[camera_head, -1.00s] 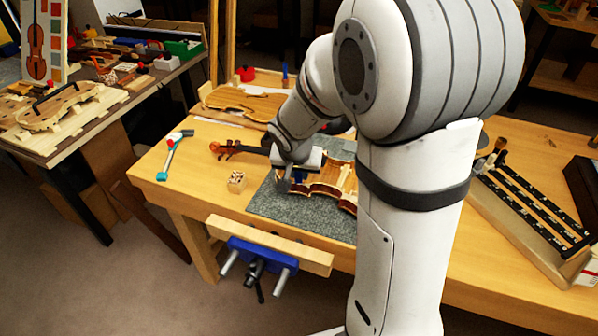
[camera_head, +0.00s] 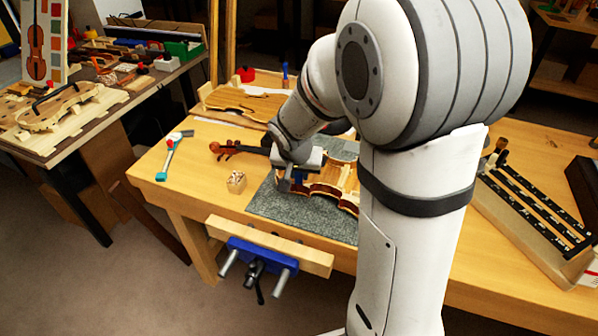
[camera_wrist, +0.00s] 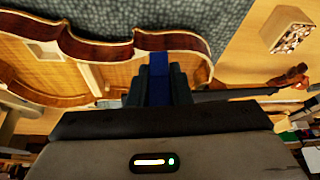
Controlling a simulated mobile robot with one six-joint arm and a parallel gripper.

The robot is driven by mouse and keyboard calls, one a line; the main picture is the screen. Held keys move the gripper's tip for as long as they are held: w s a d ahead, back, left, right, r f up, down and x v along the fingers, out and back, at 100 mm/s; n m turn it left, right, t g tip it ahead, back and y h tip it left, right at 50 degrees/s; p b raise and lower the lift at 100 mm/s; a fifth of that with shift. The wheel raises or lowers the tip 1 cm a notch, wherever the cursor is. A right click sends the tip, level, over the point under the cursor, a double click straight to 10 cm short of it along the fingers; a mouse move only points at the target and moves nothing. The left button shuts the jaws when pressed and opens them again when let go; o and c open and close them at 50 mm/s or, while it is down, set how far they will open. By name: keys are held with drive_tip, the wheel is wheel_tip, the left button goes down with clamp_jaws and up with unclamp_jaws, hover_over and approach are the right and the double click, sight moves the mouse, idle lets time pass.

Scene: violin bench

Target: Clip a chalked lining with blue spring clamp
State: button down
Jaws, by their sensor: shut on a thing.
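My gripper (camera_head: 292,183) is over the grey mat, at the left end of the open violin body (camera_head: 326,190). In the wrist view my gripper (camera_wrist: 158,92) is shut on the blue spring clamp (camera_wrist: 158,65), whose blue part shows between the fingers. The clamp is at the rib edge of the violin body (camera_wrist: 85,50), overlapping it in the picture. I cannot tell whether its jaws grip the lining. The pale linings run along the inside of the ribs; no chalk mark can be made out.
The grey mat (camera_head: 290,225) lies under the violin body. A blue vise (camera_head: 262,256) is on the bench's front edge.

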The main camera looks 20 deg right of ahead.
sight(299, 174)
drive_tip(key=shift+f+b, duration=0.8)
drive_tip(key=shift+b, duration=0.05)
drive_tip(key=c, duration=1.3)
unclamp_jaws()
drive_tip(key=shift+o, duration=0.2)
drive_tip(key=v, duration=0.7)
drive_tip(key=shift+r+p, duration=0.35)
drive_tip(key=shift+r, duration=0.05)
drive_tip(key=shift+s, duration=0.15)
